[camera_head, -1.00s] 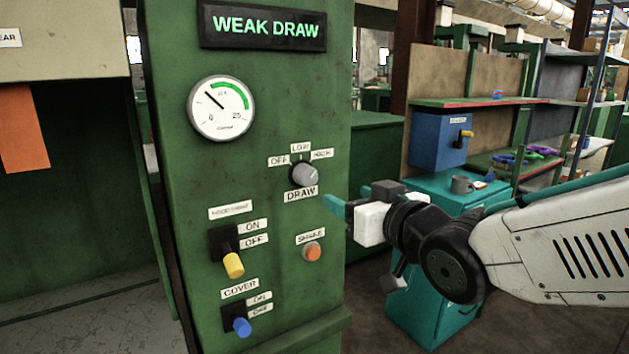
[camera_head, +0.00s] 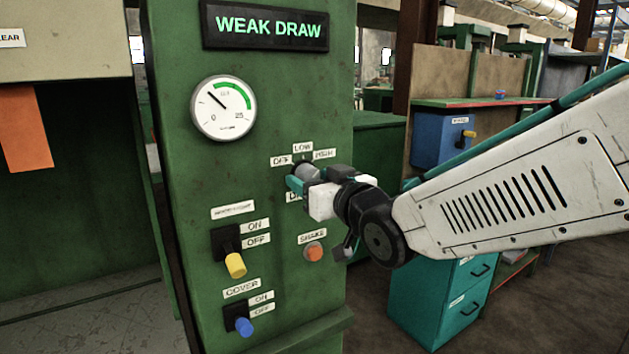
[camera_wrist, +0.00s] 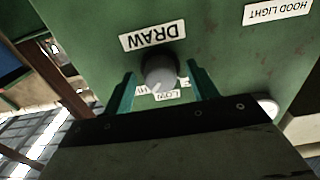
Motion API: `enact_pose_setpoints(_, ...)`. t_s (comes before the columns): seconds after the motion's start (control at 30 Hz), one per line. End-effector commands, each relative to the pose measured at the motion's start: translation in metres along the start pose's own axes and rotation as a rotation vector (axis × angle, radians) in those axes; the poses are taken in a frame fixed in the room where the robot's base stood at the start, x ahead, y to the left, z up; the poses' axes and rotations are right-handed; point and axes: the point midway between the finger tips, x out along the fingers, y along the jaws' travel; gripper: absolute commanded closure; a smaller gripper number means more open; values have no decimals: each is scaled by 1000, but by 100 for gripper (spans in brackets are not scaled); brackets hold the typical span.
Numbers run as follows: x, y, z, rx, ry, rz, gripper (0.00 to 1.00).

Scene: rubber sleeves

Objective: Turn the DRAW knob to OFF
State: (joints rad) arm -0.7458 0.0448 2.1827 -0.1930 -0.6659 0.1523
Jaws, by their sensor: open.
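The grey DRAW knob (camera_head: 309,171) sits on the front of the green cabinet, partly hidden by my gripper in the head view. In the wrist view, upside down, the knob (camera_wrist: 160,70) stands between two teal fingers, with a visible space on each side. Its pale pointer mark seems to face the LOW label (camera_wrist: 167,97). The OFF label (camera_head: 281,161) is at the knob's upper left in the head view. My gripper (camera_head: 296,183) is open around the knob; I cannot tell whether a finger touches it.
A display (camera_head: 265,27) reads WEAK DRAW above a round gauge (camera_head: 223,108). Below are an orange SHAKE button (camera_head: 314,252), a yellow-handled switch (camera_head: 235,264) and a blue-handled COVER switch (camera_head: 243,327). A teal drawer cabinet (camera_head: 440,305) stands at the right.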

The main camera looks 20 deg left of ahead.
Motion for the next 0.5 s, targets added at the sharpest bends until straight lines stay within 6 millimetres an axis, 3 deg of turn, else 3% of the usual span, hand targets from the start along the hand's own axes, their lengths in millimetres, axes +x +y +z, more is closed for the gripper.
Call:
enact_pose_setpoints(0.03, 0, 0, 0, 0, 0, 0, 42)
enact_pose_setpoints(0.2, 0, 0, 0, 0, 0, 0, 87)
enact_pose_setpoints(0.5, 0, 0, 0, -20, -1, 0, 86)
